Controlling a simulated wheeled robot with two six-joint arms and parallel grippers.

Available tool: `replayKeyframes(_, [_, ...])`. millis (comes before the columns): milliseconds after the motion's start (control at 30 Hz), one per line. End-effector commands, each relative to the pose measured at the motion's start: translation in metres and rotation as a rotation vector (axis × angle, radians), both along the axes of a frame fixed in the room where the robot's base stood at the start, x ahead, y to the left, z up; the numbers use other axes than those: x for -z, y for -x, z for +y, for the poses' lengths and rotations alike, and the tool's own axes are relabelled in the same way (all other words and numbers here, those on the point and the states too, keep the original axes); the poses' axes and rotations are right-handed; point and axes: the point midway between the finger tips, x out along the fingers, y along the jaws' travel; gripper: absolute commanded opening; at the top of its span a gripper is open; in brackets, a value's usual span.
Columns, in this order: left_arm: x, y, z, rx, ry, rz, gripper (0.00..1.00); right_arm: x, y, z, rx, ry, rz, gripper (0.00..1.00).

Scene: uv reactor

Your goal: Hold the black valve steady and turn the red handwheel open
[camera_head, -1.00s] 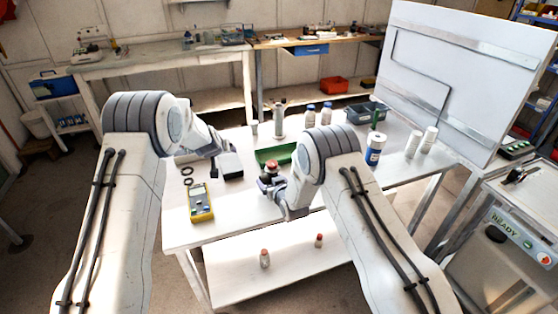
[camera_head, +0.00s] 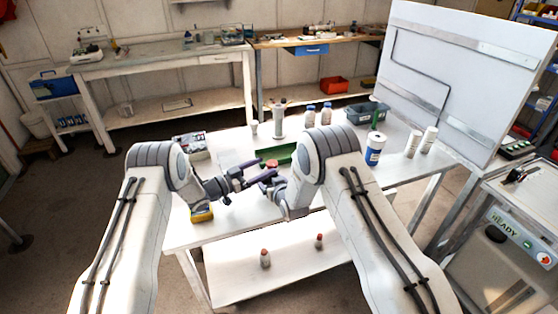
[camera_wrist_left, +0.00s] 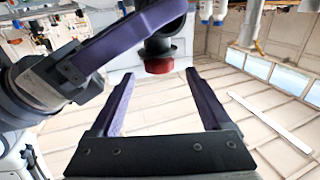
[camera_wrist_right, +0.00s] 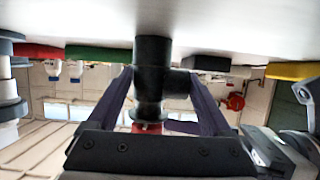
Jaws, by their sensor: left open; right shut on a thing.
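The red handwheel (camera_head: 271,163) sits on the black valve, seen above the worktable in the head view. In the right wrist view, the black valve (camera_wrist_right: 152,75) stands between the fingers of my right gripper (camera_wrist_right: 152,82), which is shut on it. The red handwheel (camera_wrist_right: 146,127) is partly hidden there by the gripper's base. My left gripper (camera_head: 254,171) is open at the handwheel's left. In the left wrist view, the handwheel (camera_wrist_left: 158,66) shows between and beyond the open left fingertips (camera_wrist_left: 160,73). A purple finger of my right gripper (camera_wrist_left: 130,38) crosses that view.
A green tray (camera_head: 283,153) lies behind the valve. The yellow multimeter (camera_head: 202,216) is mostly hidden under my left arm. A blue-and-white bottle (camera_head: 374,151) and white bottles (camera_head: 429,140) stand to the right. A grey case (camera_head: 190,146) sits at the table's left.

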Motion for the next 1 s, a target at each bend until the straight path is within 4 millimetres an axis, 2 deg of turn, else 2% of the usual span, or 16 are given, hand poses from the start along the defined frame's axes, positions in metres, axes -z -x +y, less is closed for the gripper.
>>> replayKeyframes(300, [0.001,-0.026,-0.041,0.003,-0.004,-0.003,0.81,0.000,0.000,0.000,0.000,0.000,-0.001,0.09])
replayKeyframes(433, [0.001,-0.035,-0.053,0.001,-0.004,-0.003,0.81,0.000,0.000,0.000,0.000,0.000,-0.001,0.09])
replayKeyframes(833, [0.001,-0.041,-0.059,-0.001,-0.004,-0.001,0.81,0.000,0.000,0.000,0.000,0.000,-0.001,0.09])
replayKeyframes(967, [0.001,-0.041,-0.059,-0.001,-0.005,-0.002,0.32,0.000,0.000,0.000,0.000,0.000,-0.001,0.09])
replayKeyframes(1000, [0.001,-0.041,-0.059,-0.001,-0.005,-0.002,0.16,0.000,0.000,0.000,0.000,0.000,-0.001,0.09])
